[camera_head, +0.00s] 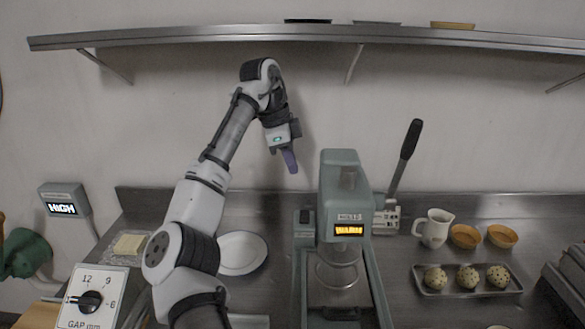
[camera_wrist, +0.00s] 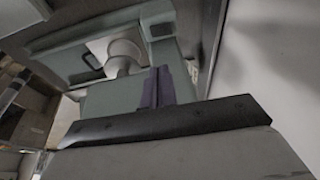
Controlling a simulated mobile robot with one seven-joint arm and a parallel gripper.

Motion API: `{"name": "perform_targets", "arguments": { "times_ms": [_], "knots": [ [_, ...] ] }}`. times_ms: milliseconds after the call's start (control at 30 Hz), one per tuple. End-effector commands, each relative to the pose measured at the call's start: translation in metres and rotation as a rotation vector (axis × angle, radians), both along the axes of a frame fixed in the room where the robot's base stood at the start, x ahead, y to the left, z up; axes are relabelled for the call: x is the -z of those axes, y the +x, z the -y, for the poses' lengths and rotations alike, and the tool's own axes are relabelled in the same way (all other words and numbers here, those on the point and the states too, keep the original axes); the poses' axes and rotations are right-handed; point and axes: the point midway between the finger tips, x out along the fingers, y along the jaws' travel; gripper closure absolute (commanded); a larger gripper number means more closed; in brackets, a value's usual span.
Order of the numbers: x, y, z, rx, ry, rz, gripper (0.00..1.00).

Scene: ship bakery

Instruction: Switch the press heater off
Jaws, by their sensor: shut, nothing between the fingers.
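The press (camera_head: 346,180) is a grey-green machine standing on the metal counter, with a small lit amber display on its front that I cannot read surely. A small grey-green box with a dark top part (camera_head: 304,216) stands at the press's left side; it may be the heater switch, but its position is too small to tell. My gripper (camera_head: 290,161) is shut and empty, pointing down in the air above and left of the press. In the wrist view its purple fingers (camera_wrist: 157,88) are together in front of the press's grey-green body (camera_wrist: 103,98).
A long lever with a black grip (camera_head: 410,140) rises right of the press. A white plate (camera_head: 242,266) lies to its left. A dial panel marked GAP (camera_head: 110,281) is at the front left. A jug (camera_head: 434,229), bowls and a tray of dough balls stand right. A shelf (camera_head: 300,31) runs above.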

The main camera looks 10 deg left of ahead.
Motion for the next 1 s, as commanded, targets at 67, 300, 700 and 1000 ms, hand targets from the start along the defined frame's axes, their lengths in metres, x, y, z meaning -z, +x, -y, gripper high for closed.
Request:
{"name": "perform_targets", "arguments": {
  "times_ms": [67, 300, 700, 1000],
  "knots": [
    [0.006, 0.000, -0.003, 0.002, -0.035, 0.011, 1.00],
    [0.023, 0.000, -0.030, 0.032, -0.279, 0.103, 1.00],
    [0.027, -0.004, -0.055, 0.058, -0.463, 0.188, 1.00],
    [0.030, -0.003, -0.052, 0.059, -0.461, 0.186, 1.00]
  ]
}}
